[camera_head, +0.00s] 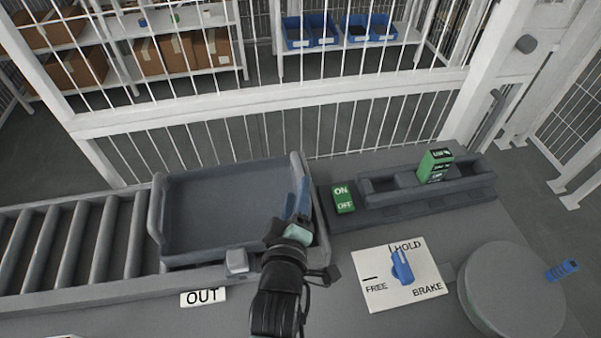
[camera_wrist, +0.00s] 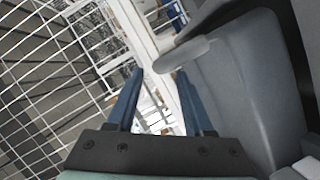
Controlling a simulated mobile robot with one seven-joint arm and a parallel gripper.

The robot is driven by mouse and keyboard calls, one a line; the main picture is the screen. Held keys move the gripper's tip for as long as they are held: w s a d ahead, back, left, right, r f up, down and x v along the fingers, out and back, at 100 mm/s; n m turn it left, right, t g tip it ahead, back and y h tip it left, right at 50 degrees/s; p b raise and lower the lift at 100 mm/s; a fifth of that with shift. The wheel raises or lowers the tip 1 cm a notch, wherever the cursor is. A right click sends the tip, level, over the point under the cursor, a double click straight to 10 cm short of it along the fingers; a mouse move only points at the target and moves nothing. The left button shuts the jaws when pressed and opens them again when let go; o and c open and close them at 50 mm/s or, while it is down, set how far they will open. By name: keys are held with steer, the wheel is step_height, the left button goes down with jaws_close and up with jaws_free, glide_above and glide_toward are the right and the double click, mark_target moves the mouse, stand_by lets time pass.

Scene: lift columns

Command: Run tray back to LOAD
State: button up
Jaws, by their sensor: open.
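The grey tray (camera_head: 225,205) sits level at the right end of the roller conveyor (camera_head: 75,240), behind the OUT label (camera_head: 202,297). It looks empty. My gripper (camera_head: 300,203) is open at the tray's right end wall, its blue fingers covering part of that wall. In the wrist view, the fingers (camera_wrist: 158,100) stand apart with nothing clearly between them, and the grey tray wall (camera_wrist: 240,85) lies close on the right. I cannot tell whether they touch it. A blue knob (camera_head: 402,267) on the FREE/HOLD/BRAKE plate (camera_head: 375,295) points toward HOLD. No LOAD label is readable.
A green ON/OFF box (camera_head: 343,200) and a grey holder (camera_head: 470,190) with a green block (camera_head: 435,165) stand right of the tray. A round grey disc (camera_head: 510,290) with a blue handle (camera_head: 562,270) is at the right. White fencing (camera_head: 270,100) runs behind.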

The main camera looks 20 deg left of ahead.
mark_target(301, 174)
steer(key=x, duration=0.6)
jaws_close()
stand_by(1.4)
